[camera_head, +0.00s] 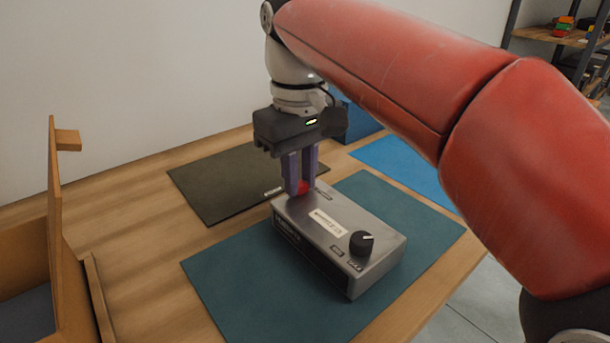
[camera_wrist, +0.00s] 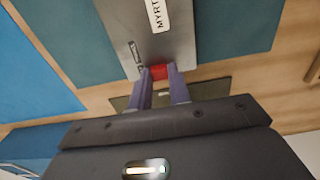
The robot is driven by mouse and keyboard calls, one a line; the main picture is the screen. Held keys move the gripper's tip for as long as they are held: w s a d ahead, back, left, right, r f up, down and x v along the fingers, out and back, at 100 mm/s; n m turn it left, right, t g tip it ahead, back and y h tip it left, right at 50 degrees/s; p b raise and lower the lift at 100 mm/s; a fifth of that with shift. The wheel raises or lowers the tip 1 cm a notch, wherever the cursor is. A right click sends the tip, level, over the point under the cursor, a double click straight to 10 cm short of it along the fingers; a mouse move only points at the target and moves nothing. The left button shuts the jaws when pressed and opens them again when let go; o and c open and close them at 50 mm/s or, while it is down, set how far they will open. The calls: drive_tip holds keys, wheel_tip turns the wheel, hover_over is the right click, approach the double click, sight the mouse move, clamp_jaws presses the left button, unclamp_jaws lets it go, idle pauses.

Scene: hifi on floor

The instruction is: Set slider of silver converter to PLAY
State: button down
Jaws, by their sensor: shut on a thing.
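The silver converter (camera_head: 320,232) is a grey box lying on a teal mat, with a white label and a black knob (camera_head: 361,242) on top at its near right end. A red slider cap (camera_head: 304,187) sits at its far left end. My gripper (camera_head: 301,190) points down there, its purple fingers shut on the red cap. In the wrist view the red cap (camera_wrist: 159,72) shows between the fingertips (camera_wrist: 160,80) at the converter's edge (camera_wrist: 150,40). The slider's position marks cannot be read, and the fingers hide part of the cap.
The teal mat (camera_head: 228,282) lies on a wooden table. A dark mat (camera_head: 215,185) is behind to the left, and a blue mat (camera_head: 400,168) behind to the right. A wooden box (camera_head: 62,262) stands at the left edge. A blue box (camera_head: 358,122) stands behind my gripper.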

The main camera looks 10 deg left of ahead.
sight(300, 184)
drive_tip(key=c, duration=1.3)
unclamp_jaws()
drive_tip(key=shift+r, duration=3.9)
